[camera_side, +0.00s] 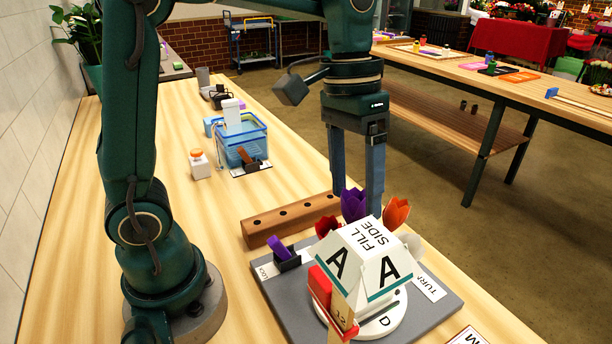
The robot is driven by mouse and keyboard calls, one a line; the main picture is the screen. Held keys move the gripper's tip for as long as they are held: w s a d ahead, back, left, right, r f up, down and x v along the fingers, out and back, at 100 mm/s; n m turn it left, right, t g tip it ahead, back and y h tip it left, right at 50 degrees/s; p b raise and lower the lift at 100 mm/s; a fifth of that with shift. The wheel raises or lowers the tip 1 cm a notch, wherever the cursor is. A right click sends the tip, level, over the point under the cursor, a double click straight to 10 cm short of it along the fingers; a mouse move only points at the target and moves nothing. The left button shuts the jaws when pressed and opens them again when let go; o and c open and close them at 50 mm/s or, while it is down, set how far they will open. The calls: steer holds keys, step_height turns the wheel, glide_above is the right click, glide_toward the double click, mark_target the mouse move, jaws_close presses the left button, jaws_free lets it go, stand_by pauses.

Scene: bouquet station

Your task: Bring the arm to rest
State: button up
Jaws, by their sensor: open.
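Purple, red and orange flowers (396,213) stand behind this block, near the fingertips. The right fingertip is partly hidden by the flowers, so I cannot tell whether it touches them. My arm reaches over the bench from the left.
A wooden block with holes (292,217) lies left of my gripper. The white block stands on a round white base on a grey board (430,318). A blue bin (240,148) and a dispenser with an orange top (199,165) stand farther back on the wooden bench.

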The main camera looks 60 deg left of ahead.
steer(key=shift+a+r, duration=0.1)
steer(key=shift+r, duration=0.3)
steer(key=o, duration=0.4)
steer(key=shift+c, duration=0.2)
steer(key=shift+d+f, duration=0.2)
steer(key=shift+f, duration=0.9)
steer(key=shift+d+f, duration=0.2)
steer(key=shift+f, duration=0.85)
